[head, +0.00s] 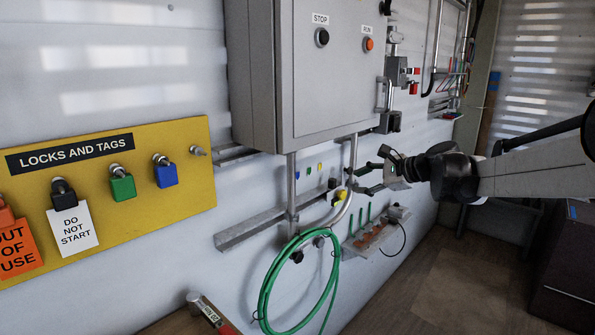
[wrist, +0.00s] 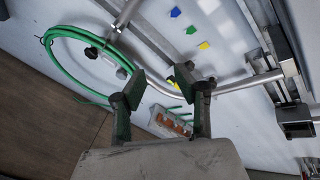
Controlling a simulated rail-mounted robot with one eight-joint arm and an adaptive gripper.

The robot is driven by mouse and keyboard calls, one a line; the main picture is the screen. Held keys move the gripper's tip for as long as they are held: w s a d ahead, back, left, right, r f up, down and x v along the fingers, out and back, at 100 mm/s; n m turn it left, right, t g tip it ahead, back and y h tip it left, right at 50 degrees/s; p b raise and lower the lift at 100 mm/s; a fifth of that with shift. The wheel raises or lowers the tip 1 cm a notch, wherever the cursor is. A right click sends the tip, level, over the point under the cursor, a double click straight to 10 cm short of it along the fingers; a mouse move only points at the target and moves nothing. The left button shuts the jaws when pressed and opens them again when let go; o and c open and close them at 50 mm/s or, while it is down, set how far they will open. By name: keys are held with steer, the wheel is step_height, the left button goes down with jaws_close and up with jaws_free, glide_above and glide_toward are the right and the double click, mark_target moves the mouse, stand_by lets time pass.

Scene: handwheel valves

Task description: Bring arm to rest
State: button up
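My arm reaches in from the right in the head view, with my gripper (head: 366,180) in front of the wall below the grey control box. In the wrist view my gripper (wrist: 166,88) shows two dark fingers standing well apart, with nothing held between them. A bent grey pipe (wrist: 200,89) and a small yellow part pass behind the gap between the fingers. I cannot tell how far the fingertips are from the pipe.
The grey control box (head: 340,75) hangs above my gripper. A green hose coil (head: 270,285) hangs on the wall below. A yellow lock board (head: 110,210) is at left. A dark cabinet (head: 565,265) stands at right. The floor (head: 440,280) between is clear.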

steer(key=s+a+n+g+h, duration=0.15)
steer(key=s+n, duration=0.25)
steer(key=s, duration=0.7)
steer(key=s+d+f+n+h, duration=0.1)
steer(key=s+f+n+h, duration=0.1)
steer(key=s, duration=0.8)
steer(key=s+d+f+n+h, duration=0.1)
steer(key=s+f+n+h, duration=0.2)
steer(key=s, duration=0.8)
steer(key=s+d+f+n+h, duration=0.1)
steer(key=s+f+n+h, duration=0.1)
steer(key=s+f+n, duration=0.4)
steer(key=s+n, duration=0.1)
steer(key=s, duration=0.3)
steer(key=shift+s+d+h, duration=0.25)
steer(key=shift+s+h, duration=0.05)
steer(key=shift+h, duration=0.05)
steer(key=shift+o, duration=0.5)
